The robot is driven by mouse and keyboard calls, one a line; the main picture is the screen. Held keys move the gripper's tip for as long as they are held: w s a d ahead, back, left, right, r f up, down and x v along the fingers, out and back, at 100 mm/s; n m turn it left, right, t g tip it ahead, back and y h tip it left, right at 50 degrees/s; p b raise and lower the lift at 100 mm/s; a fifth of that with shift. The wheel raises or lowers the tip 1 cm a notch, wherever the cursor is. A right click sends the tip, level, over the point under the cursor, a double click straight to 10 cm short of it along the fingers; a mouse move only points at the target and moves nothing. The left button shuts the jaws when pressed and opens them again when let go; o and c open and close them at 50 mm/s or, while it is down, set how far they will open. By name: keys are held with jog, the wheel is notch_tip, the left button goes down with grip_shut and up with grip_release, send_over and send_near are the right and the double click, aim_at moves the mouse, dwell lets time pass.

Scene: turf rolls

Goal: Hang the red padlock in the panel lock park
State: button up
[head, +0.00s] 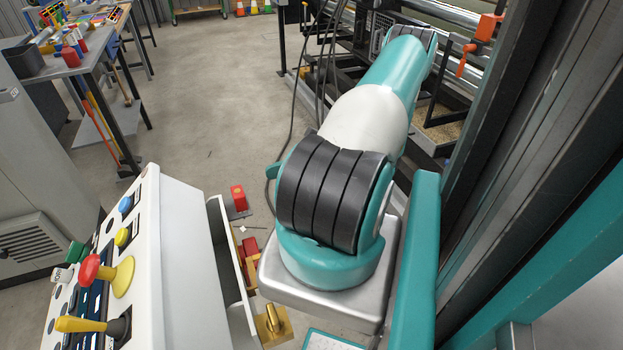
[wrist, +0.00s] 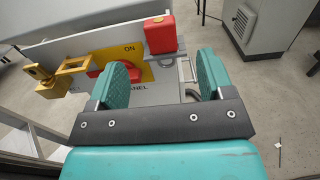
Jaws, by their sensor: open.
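The red padlock (wrist: 160,36) shows in the wrist view at the top middle, beyond my fingertips. It is a red block at the edge of a grey panel; a grey metal loop shows below it, and I cannot tell whether that is its shackle. In the head view a red block (head: 239,197) rests by a grey bracket beside the white console. My gripper (wrist: 163,76) is open, its two teal fingers wide apart with nothing between them. The panel carries a yellow plate (wrist: 136,52) marked ON and partly hidden lettering. The lock park cannot be clearly told apart.
A red switch knob (wrist: 103,65) and a brass hasp-like part (wrist: 58,76) stand left of the padlock. The white console (head: 178,262) with knobs and levers is close on the left. A cluttered workbench (head: 82,55) stands behind. The middle floor is open.

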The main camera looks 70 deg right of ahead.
jog(key=b+v, duration=0.1)
jog(key=v, duration=0.7)
jog(key=shift+w, duration=0.15)
